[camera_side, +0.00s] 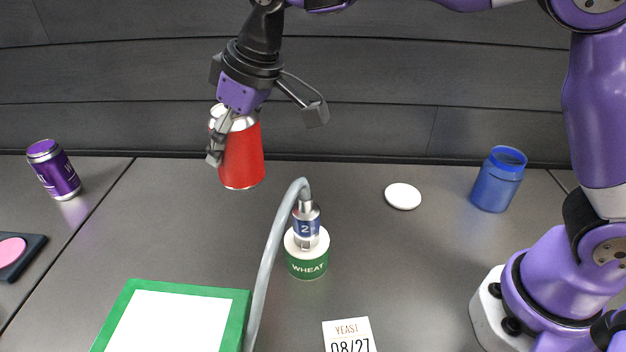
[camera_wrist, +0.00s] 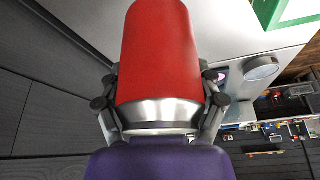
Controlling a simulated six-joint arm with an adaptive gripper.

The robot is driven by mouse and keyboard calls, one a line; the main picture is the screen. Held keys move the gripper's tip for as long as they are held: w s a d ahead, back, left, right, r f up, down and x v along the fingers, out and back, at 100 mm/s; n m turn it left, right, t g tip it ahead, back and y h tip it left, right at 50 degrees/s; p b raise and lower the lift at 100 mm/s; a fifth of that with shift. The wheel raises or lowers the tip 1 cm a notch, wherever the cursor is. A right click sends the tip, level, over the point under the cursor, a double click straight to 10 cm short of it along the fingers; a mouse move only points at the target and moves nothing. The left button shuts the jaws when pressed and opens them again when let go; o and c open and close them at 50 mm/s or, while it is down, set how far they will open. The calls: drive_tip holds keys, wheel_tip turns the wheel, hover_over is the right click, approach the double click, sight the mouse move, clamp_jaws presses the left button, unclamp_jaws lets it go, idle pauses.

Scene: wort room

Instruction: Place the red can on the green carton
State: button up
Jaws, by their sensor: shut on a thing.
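The red can (camera_side: 243,160) hangs in the air in my gripper (camera_side: 264,136), with its silver end toward the palm. It tilts slightly in the side view. In the wrist view the can (camera_wrist: 158,50) fills the middle, with a finger on each side. The green carton (camera_side: 243,312) lies at the bottom left of the side view, with a white top panel and green border, cut off by the frame edge. The can is apart from it, farther back and higher. A green-edged corner also shows in the wrist view (camera_wrist: 268,14).
A grey hose runs from the carton's right edge to a fitting on a green-banded WHEAT container (camera_side: 307,262). A white disc (camera_side: 403,196), blue jar (camera_side: 498,180) and YEAST card (camera_side: 348,335) stand right.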

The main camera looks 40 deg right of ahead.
drive_tip(key=s+a+r+n+y, duration=0.1)
drive_tip(key=s+a+r+n, duration=0.2)
drive_tip(key=a, duration=0.7)
drive_tip(key=n+g, duration=0.2)
drive_tip(key=n, duration=0.2)
hover_over(164, 329)
drive_tip(key=shift+y, duration=0.4)
wheel_tip(164, 329, down, 6)
drive_tip(key=shift+r, duration=0.1)
drive_tip(key=shift+f, duration=0.45)
drive_tip(key=o, duration=1.3)
drive_tip(key=shift+f, duration=0.15)
drive_tip(key=shift+o, duration=0.2)
